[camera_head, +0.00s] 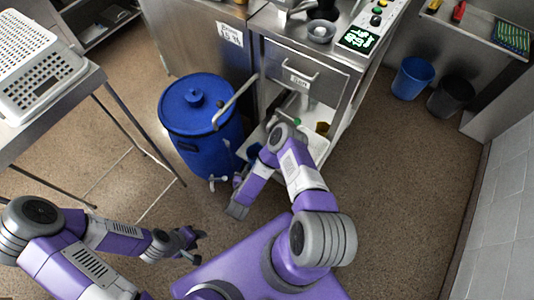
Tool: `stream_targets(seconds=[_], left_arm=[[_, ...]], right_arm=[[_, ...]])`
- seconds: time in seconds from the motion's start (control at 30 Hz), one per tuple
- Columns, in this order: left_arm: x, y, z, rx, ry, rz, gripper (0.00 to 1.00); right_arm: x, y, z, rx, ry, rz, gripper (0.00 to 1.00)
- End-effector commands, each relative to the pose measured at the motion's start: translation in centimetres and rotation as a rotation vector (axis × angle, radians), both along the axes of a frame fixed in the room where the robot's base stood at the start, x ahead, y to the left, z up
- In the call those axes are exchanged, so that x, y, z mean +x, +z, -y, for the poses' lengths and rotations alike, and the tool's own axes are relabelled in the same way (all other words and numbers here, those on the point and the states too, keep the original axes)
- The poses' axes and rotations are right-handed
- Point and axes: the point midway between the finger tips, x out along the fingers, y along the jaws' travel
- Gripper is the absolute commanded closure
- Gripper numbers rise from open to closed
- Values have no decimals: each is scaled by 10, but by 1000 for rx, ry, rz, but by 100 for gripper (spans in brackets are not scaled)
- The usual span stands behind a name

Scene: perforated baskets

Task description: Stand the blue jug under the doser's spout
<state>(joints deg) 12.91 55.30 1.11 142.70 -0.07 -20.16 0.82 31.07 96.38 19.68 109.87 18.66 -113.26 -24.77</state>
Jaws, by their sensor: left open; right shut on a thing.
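I cannot tell for sure which part is the doser's spout. My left gripper (190,244) is open and empty, low in front of the drum.
A steel table (62,115) at left carries white perforated baskets (35,65). A blue bin (412,77) and a black bin (451,97) stand at right. The floor at right is clear.

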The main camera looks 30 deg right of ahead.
Motion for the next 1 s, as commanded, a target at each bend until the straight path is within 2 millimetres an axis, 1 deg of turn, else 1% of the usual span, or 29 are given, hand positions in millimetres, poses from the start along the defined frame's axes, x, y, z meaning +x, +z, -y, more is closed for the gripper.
stream_targets(seconds=[0.03,0.1,0.2,0.33,0.57,0.67,0.73,0.83,0.9,1.0], left_arm=[[0,-4,0,0,0,0,57],[0,-8,0,0,0,1,57],[0,-13,0,0,-1,1,57],[0,-17,0,0,-1,1,57],[0,-20,0,0,-1,1,57],[0,-24,0,0,-1,1,57],[0,-33,0,0,-1,1,57],[0,-43,0,0,-1,1,57],[0,-45,0,0,-1,0,57],[0,-43,0,0,-1,1,57]], right_arm=[[8,0,16,-4,-6,6,100],[17,0,33,-6,-5,6,100],[28,0,55,-6,-5,4,100],[40,1,76,-4,-3,3,100],[48,1,90,-2,0,2,100],[53,1,101,-4,-2,3,100],[52,-15,100,0,0,-1,100],[52,-32,100,0,-1,-2,100],[53,-36,99,-2,1,1,100],[53,-34,99,-3,3,1,100]])
